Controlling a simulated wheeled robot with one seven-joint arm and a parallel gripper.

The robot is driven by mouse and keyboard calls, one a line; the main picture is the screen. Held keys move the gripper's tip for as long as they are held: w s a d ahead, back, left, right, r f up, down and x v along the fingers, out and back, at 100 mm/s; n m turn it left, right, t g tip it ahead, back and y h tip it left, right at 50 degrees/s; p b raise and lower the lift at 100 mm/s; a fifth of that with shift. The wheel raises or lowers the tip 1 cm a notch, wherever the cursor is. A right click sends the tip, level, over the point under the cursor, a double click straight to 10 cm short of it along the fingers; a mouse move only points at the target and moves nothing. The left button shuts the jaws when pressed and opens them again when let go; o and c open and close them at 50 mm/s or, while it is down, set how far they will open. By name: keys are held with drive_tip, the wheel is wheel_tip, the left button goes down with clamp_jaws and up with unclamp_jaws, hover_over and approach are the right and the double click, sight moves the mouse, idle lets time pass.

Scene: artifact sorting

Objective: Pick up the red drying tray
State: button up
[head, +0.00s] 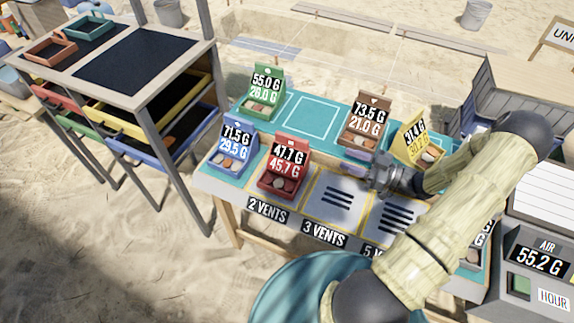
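A red tray (282,181) with an upright label reading 47.7 G and 45.7 G stands on the teal-topped table, at the front between the blue tray and the 3 VENTS plate. It holds small dark reddish pieces. A reddish-orange open tray (50,50) also sits on top of the wooden rack at the left, and a red drawer-like tray (60,98) shows in that rack's side. My gripper (358,171) is over the table, to the right of the labelled red tray and apart from it.
A blue tray (230,156), green tray (262,102), brown tray (366,128) and yellow tray (412,148) stand around on the table (240,192). Vent plates (335,197) line its front. A scale (535,262) is at right. A teal square (311,117) at the back is bare.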

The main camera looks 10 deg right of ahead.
drive_tip(key=p, duration=0.3)
approach(297, 142)
drive_tip(key=w+x, duration=0.1)
drive_tip(key=x, duration=0.3)
drive_tip(key=shift+w+a+f, duration=0.2)
drive_tip(key=shift+f, duration=0.15)
drive_tip(key=shift+p+x, duration=0.8)
drive_tip(key=shift+x, duration=1.9)
drive_tip(key=shift+f, duration=0.2)
clamp_jaws()
